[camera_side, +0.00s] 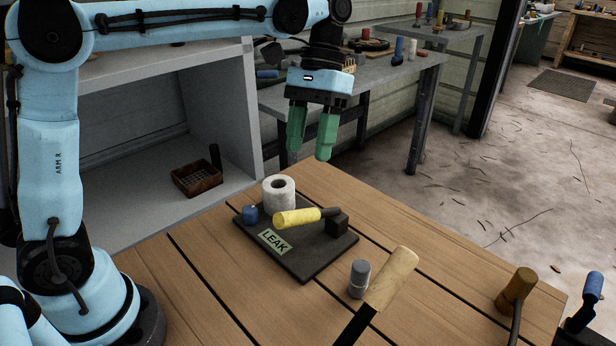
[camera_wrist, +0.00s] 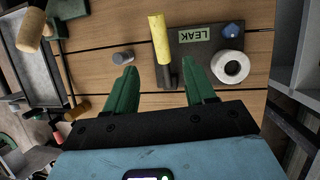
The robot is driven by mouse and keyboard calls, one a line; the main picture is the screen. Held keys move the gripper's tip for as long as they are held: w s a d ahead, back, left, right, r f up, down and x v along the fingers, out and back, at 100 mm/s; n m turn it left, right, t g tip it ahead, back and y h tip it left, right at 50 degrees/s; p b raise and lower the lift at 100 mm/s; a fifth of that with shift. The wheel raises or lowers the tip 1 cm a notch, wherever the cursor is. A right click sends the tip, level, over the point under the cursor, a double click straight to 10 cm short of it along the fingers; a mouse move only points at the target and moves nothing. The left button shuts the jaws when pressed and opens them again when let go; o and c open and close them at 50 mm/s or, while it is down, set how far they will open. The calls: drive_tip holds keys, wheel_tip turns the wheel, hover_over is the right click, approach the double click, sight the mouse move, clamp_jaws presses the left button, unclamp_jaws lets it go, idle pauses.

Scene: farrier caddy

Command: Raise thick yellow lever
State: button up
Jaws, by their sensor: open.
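The thick yellow lever (camera_side: 298,217) lies roughly level across a dark base plate (camera_side: 308,265) on the wooden table. Its dark stem joins a black block (camera_side: 338,222) at the plate's right side. In the wrist view the yellow lever (camera_wrist: 159,41) points away from me, with its stem lying between my fingers in the picture. My gripper (camera_side: 311,150) is open and empty, pointing down above and behind the plate, clear of the lever. Its green fingers also show in the wrist view (camera_wrist: 160,85).
On the plate are a white roll-like ring (camera_side: 278,192), a blue knob (camera_side: 250,214) and a LEAK label (camera_side: 273,242). A grey cylinder (camera_side: 359,279) and a wooden-handled tool (camera_side: 391,279) stand in front. A brown-headed item (camera_side: 516,290) is at right. The table between has free room.

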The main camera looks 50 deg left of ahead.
sight(291, 213)
drive_tip(key=s+d+m+t+y, duration=0.1)
drive_tip(key=s+d+t+y, duration=0.3)
drive_tip(key=s, duration=0.2)
drive_tip(key=f, duration=0.4)
drive_tip(key=a+f, duration=0.1)
drive_tip(key=f, duration=0.2)
drive_tip(key=a+f, duration=0.1)
drive_tip(key=f, duration=0.3)
drive_tip(key=shift+s+f, duration=0.15)
drive_tip(key=shift+f, duration=0.2)
clamp_jaws()
